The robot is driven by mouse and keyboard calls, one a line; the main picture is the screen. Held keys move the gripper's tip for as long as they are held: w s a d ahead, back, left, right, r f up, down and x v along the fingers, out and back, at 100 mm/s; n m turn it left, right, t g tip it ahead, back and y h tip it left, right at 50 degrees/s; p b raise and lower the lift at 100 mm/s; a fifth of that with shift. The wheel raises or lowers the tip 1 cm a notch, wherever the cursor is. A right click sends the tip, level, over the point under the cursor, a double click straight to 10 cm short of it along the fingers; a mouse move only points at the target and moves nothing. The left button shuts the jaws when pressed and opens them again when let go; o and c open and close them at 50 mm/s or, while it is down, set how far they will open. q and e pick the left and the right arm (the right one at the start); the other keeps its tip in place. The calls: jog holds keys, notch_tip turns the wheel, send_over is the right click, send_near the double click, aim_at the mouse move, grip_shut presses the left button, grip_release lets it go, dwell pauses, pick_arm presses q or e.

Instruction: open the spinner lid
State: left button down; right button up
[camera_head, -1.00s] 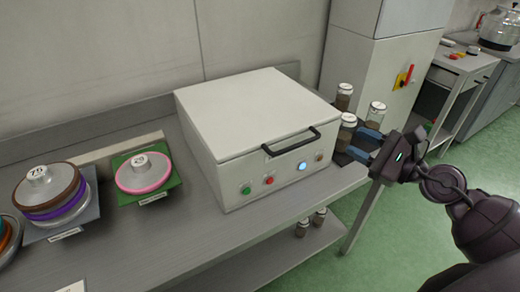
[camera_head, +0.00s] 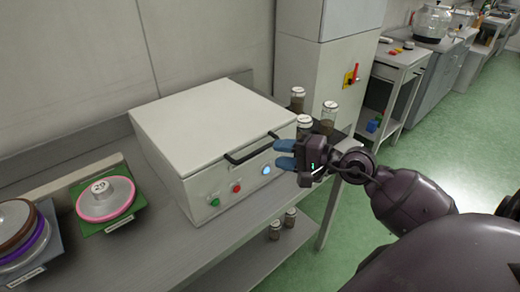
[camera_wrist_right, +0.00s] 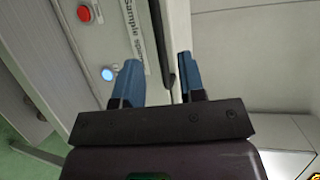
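The spinner is a white box (camera_head: 195,190) on the metal bench, with its flat white lid (camera_head: 210,115) shut. A black bar handle (camera_head: 250,150) runs along the lid's front edge. It also shows in the right wrist view (camera_wrist_right: 164,45). My right gripper (camera_head: 284,154) is open, its blue fingers beside the handle's right end in the head view. In the wrist view the handle appears between the two fingertips (camera_wrist_right: 160,68), with no clear contact. Green (camera_head: 215,202), red (camera_head: 236,187) and lit blue (camera_head: 266,169) buttons sit on the front. My left gripper is out of view.
Jars with brown contents (camera_head: 328,117) stand close behind my right gripper at the bench's right end. A green mat (camera_head: 82,213) with a pink-rimmed disc (camera_head: 105,202) lies left of the spinner. More jars stand on the lower shelf (camera_head: 250,262).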

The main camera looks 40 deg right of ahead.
aim_at(262, 151)
jog(key=x, duration=0.6)
jog(key=shift+w+a, duration=0.15)
jog(key=shift+w, duration=0.05)
grip_shut()
